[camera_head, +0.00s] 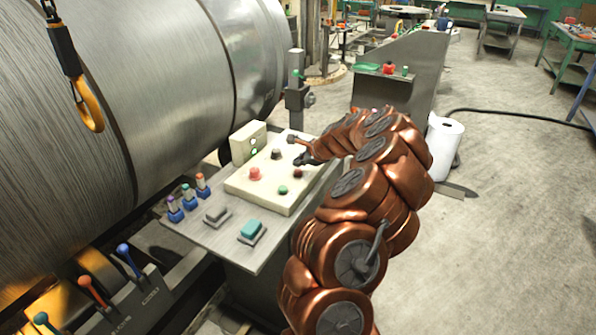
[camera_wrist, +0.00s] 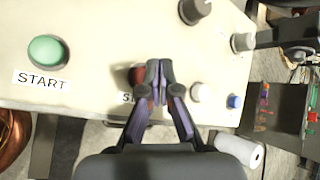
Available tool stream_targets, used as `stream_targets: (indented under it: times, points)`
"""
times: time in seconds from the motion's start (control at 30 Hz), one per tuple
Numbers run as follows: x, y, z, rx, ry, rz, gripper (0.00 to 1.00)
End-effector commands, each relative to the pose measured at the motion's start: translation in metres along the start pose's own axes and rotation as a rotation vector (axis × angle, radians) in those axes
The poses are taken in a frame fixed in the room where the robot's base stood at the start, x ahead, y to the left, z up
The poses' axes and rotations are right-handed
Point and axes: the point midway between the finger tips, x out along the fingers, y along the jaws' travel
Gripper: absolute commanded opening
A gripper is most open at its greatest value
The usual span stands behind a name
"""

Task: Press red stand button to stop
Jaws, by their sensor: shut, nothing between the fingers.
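The red button (camera_wrist: 136,75) is on the pale control panel in the wrist view, right of the green START button (camera_wrist: 47,50). The label under it is mostly hidden behind a finger; only its first letters show. My gripper (camera_wrist: 160,68) is shut and empty, and its tips cover the right side of the red button. I cannot tell whether they touch it. In the head view, my gripper (camera_head: 301,159) is at the panel's right side, just beyond the small dark red button (camera_head: 297,173). The green button (camera_head: 283,189) is beside that one.
A larger red mushroom button (camera_head: 255,174) and a black knob (camera_head: 276,154) are also on the panel. A white button (camera_wrist: 201,92) and a blue button (camera_wrist: 235,101) lie right of my fingers. A large metal drum (camera_head: 190,70) stands left; open floor lies right.

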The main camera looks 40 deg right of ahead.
Motion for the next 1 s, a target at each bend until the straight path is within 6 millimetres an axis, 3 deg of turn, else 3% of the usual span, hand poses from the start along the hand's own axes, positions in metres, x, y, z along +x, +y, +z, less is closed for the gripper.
stream_targets:
  times: [1.0]
  points:
    - [0.0060, 0.0041, -0.0042, 0.001, 0.000, 0.000, 0.00]
